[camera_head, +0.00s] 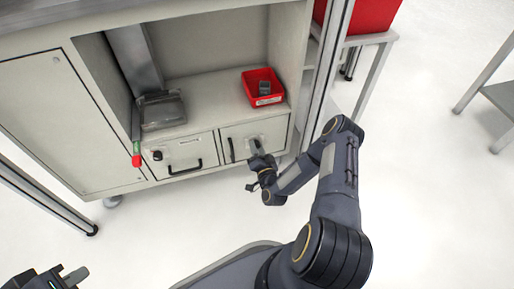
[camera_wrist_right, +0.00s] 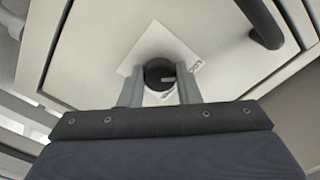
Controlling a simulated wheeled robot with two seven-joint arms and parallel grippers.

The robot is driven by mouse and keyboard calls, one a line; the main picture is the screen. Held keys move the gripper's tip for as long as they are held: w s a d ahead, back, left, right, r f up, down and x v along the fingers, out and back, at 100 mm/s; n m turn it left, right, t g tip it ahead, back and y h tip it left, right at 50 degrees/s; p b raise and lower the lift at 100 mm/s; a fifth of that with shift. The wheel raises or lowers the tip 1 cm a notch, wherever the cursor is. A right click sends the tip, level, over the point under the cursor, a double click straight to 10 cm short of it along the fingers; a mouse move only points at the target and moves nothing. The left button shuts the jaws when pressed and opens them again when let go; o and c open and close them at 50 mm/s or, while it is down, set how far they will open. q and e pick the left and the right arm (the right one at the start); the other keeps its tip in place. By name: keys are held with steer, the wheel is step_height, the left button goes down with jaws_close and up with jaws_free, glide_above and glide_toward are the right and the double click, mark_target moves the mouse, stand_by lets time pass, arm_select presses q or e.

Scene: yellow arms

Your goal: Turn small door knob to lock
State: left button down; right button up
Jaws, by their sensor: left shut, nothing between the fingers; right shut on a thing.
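The right small door (camera_head: 238,136) of the grey cabinet is closed flush. Its dark round knob (camera_wrist_right: 159,72) sits on a white label plate in the right wrist view, with a light mark on its face. My right gripper (camera_head: 257,148) is at this door, and in the right wrist view its two grey fingers (camera_wrist_right: 160,92) are shut on the knob from both sides. In the head view the gripper hides the knob. My left gripper (camera_head: 75,279) is shut and empty at the bottom left corner, far from the cabinet.
The left small door (camera_head: 180,150) has its own black knob (camera_head: 157,155) and bar handle (camera_head: 186,168). A black bar handle (camera_head: 232,150) is on the right door, left of my gripper. A red bin (camera_head: 263,98) stands on the shelf above. A red-tipped green tool (camera_head: 136,150) hangs at the left.

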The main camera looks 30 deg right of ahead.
stand_by(0.4)
steer(key=o, duration=1)
steer(key=p+v, duration=0.2)
steer(key=v, duration=0.6)
steer(key=shift+p, duration=0.35)
